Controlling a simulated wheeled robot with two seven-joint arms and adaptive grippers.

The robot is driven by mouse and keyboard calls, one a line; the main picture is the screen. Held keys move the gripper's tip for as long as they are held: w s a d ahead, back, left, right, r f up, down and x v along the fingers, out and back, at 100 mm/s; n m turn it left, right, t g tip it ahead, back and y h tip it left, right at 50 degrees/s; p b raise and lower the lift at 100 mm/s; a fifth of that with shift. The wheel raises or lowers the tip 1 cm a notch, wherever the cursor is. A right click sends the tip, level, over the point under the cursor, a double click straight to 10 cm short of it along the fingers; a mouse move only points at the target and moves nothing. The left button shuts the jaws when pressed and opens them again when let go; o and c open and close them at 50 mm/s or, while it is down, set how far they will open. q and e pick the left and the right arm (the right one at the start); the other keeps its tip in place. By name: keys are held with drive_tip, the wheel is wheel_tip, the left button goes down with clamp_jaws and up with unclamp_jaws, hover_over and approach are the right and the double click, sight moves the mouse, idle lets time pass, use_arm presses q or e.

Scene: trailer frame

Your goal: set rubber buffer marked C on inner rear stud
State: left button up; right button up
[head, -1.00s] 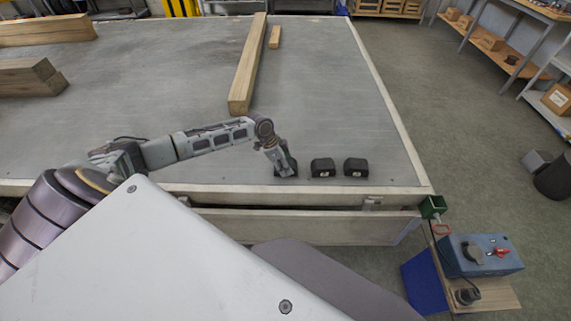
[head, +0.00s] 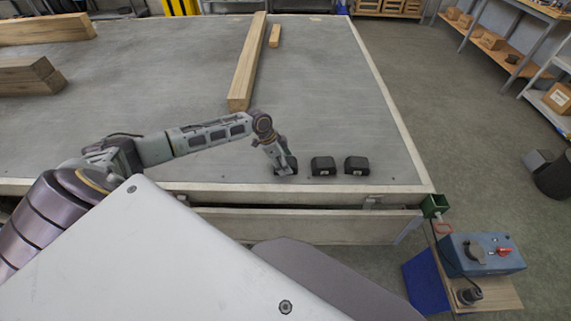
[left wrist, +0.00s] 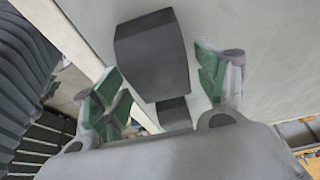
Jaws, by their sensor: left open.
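Three black rubber buffers stand in a row near the front edge of the trailer deck (head: 330,100). The left one (head: 291,160) is partly hidden by my left gripper (head: 285,170). The middle buffer (head: 323,166) and the right buffer (head: 356,165) stand clear of it, with small pale labels too small to read. In the left wrist view, a dark block (left wrist: 152,52), the left buffer, lies between the green-padded fingers of my open left gripper (left wrist: 160,88), with gaps on both sides. I cannot make out any stud. My right gripper is not in view.
A long timber beam (head: 247,65) and a short wood piece (head: 274,36) lie behind on the deck. More timbers (head: 28,75) lie at the left. A blue box (head: 482,253) stands off the deck's front right corner. The deck's middle right is clear.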

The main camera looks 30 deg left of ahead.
use_arm(q)
drive_tip(key=v, duration=0.5)
drive_tip(key=shift+w+d+r, duration=0.1)
drive_tip(key=shift+d+r, duration=0.1)
drive_tip(key=shift+r, duration=0.1)
drive_tip(key=v, duration=0.7)
drive_tip(key=shift+r+p, duration=0.2)
drive_tip(key=shift+p, duration=0.1)
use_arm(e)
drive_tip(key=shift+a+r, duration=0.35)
